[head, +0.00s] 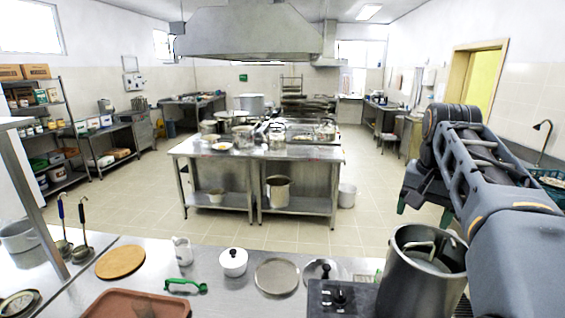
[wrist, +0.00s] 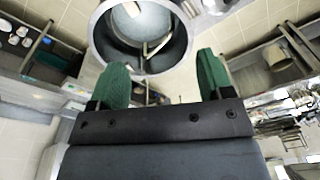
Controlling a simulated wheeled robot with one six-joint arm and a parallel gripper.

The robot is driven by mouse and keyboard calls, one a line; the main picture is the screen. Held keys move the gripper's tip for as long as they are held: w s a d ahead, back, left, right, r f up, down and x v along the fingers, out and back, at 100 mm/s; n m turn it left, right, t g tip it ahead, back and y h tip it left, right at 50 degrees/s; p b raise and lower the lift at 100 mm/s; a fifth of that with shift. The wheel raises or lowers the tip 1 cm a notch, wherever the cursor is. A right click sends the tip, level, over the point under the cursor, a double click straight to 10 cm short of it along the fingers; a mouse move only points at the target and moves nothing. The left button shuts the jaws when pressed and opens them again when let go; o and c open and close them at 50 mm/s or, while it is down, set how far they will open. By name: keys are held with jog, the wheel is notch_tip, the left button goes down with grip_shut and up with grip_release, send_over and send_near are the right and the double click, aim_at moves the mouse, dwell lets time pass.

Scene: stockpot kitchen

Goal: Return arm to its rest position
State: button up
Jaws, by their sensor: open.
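My arm reaches in from the right in the head view, bent over the counter. My gripper (wrist: 161,60) has two green fingers set wide apart with nothing between them. In the head view, parts of the green fingers of my gripper (head: 425,211) show below the dark wrist, above and beyond a tall steel stockpot (head: 421,293). The pot stands at the counter's right front, with a light handle-like piece and a disc inside it. The wrist view shows a round pot-like opening (wrist: 100,37) beyond the fingers, apart from them.
The steel counter (head: 225,300) holds a wooden board (head: 120,262), a white jug (head: 182,251), a green-handled tool (head: 186,286), a white lidded pot (head: 233,264), a steel disc (head: 277,277) and a brown tray (head: 136,303). Open floor lies before the central island (head: 225,171).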

jog(key=s+a+f+n+t+b, duration=0.1)
jog(key=s+a+f+n, duration=0.2)
jog(key=f, duration=0.8)
jog(key=s+a+f+n+t+b, duration=0.1)
jog(key=s+a+f+n+t, duration=0.1)
jog(key=s+a+f+n, duration=0.2)
jog(key=s+a+f, duration=0.3)
jog(key=a+f, duration=0.2)
jog(key=f, duration=0.2)
jog(key=shift+s+b, duration=0.15)
jog(key=shift+b, duration=0.15)
jog(key=shift+a+f, duration=0.1)
